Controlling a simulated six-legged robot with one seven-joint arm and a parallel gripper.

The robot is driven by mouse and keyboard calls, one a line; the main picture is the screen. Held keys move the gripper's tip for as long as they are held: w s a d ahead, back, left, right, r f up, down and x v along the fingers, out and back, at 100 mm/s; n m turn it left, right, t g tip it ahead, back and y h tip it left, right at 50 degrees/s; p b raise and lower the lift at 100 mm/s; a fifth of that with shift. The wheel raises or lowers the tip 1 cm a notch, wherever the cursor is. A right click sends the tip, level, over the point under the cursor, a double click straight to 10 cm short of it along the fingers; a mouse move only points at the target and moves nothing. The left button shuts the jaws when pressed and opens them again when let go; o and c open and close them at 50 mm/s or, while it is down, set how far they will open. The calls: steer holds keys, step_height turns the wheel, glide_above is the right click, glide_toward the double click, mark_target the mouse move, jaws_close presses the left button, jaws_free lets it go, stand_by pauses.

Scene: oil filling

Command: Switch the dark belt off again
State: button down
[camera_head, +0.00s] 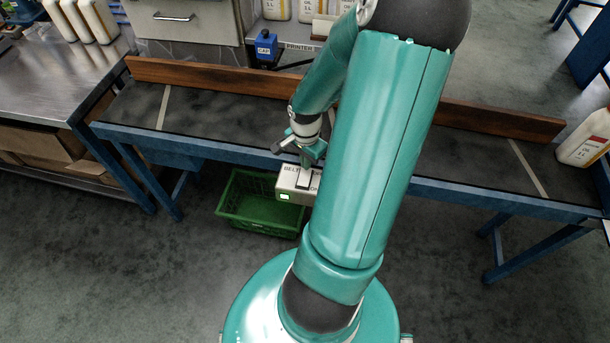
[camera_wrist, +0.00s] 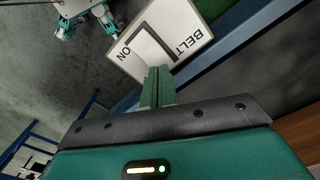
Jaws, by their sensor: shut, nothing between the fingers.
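The dark belt (camera_head: 235,112) runs left to right on a blue frame. A pale switch box (camera_head: 291,184) marked BELT hangs at its front edge, with a lit green lamp on its front. In the wrist view the box (camera_wrist: 187,18) shows the words BELT and ON and a dark-framed rocker (camera_wrist: 157,45). My gripper (camera_wrist: 157,72) is shut and empty, its fingertips right at the rocker; I cannot tell if they touch it. In the head view my gripper (camera_head: 305,165) is just above the box, and my arm hides the box's right part.
A green crate (camera_head: 240,217) stands on the floor below the box. A white jug (camera_head: 585,140) is at the belt's right end. A wooden guard (camera_head: 200,77) lines the belt's back. A steel table (camera_head: 50,80) with jugs is at the left. A blue CAP device (camera_head: 266,47) stands behind.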

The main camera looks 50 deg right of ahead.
steer(key=shift+f, duration=1.05)
stand_by(0.5)
steer(key=shift+r, duration=3.55)
